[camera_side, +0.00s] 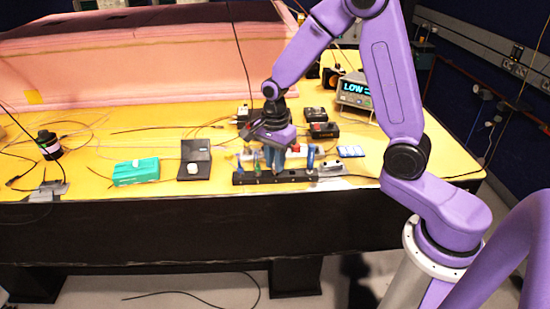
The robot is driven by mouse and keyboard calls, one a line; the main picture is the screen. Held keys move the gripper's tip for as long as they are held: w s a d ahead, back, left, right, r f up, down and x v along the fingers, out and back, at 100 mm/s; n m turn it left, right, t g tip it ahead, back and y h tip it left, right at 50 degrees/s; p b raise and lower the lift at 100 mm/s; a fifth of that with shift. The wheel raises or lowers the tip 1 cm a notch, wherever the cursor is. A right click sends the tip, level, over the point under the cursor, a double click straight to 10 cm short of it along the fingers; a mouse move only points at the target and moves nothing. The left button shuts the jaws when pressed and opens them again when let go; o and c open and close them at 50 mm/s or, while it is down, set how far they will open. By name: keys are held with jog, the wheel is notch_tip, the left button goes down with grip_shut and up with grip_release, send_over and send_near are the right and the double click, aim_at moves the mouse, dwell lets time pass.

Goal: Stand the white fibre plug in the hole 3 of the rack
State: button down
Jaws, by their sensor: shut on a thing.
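The rack (250,178) is a long black bar lying near the front edge of the yellow table. Several coloured plugs, blue and green among them, stand along it; the hole numbers are too small to read. My gripper (275,165) points down just over the middle of the rack. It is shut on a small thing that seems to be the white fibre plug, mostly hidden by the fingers. I cannot tell whether the plug's lower end touches the rack.
A teal box (136,172) and a black case (195,160) with a white item on it lie left of the rack. Loose cables cross the table.

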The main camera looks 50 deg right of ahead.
jog(key=shift+f, duration=0.4)
jog(key=c, duration=0.9)
grip_release()
jog(key=shift+c, duration=0.2)
jog(key=shift+r, duration=0.1)
notch_tip(320, 180, up, 17)
jog(key=shift+r, duration=0.1)
jog(key=s+a+f+n, duration=0.1)
jog(key=s+f+n, duration=0.3)
jog(key=s+n, duration=0.9)
jog(key=s+a+f+n, duration=0.2)
jog(key=s+f+n, duration=0.2)
jog(key=s+n, duration=0.9)
jog(key=n, duration=0.3)
jog(key=shift+s+a+n, duration=0.15)
jog(key=shift+n, duration=0.25)
